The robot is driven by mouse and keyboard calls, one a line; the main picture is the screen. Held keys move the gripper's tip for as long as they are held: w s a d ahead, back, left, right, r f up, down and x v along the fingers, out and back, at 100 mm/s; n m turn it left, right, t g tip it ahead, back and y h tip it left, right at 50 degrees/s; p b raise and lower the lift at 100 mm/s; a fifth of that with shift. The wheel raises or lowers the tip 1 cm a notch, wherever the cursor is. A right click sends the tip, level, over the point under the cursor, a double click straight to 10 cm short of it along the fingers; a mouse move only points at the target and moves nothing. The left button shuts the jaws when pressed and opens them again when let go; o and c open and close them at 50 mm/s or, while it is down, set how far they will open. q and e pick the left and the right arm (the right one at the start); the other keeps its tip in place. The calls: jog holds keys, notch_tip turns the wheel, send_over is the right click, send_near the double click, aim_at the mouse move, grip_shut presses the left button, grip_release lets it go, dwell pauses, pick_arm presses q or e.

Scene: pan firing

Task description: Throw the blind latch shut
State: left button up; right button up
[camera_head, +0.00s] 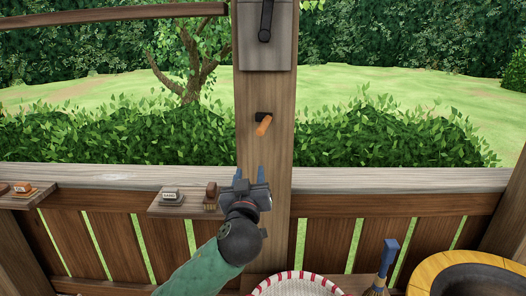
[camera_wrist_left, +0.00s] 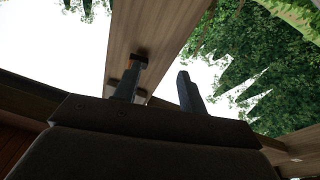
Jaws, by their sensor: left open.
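A small latch lever with an orange grip (camera_head: 263,125) sticks out from a dark mount on the wooden post. In the left wrist view, part of the lever's dark and orange end (camera_wrist_left: 138,60) shows just past one fingertip. Higher on the post, a black handle (camera_head: 266,20) hangs on a grey wooden plate; I cannot tell which of the two is the blind latch. My left gripper (camera_head: 249,173) is open and empty, in front of the post and below the orange lever, fingers pointing up. It is apart from the lever in the head view. My right gripper is not in view.
A wooden rail (camera_head: 400,180) runs behind the gripper. A small shelf (camera_head: 165,211) holds a labelled block (camera_head: 171,196) and a brush (camera_head: 211,197). Below are a red-and-white rimmed basket (camera_head: 297,277), a blue-handled brush (camera_head: 388,258) and a yellow-rimmed round vessel (camera_head: 425,275). The space around the lever is clear.

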aim_at(263, 127)
pick_arm(q)
jog(key=r, duration=0.2)
jog(key=d+r+t+h, duration=0.1)
jog(key=r, duration=0.2)
jog(key=d+r+t, duration=0.1)
jog(key=r, duration=0.1)
jog(key=shift+w+d+r, duration=0.2)
jog(key=shift+d+r, duration=0.05)
jog(key=p+x, duration=0.4)
jog(key=x, duration=0.3)
jog(key=shift+r, duration=0.2)
jog(key=shift+w+d, duration=0.1)
jog(key=shift+w, duration=0.25)
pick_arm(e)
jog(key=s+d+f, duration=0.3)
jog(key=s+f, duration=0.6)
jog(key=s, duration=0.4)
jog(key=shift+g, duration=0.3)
pick_arm(q)
grip_shut()
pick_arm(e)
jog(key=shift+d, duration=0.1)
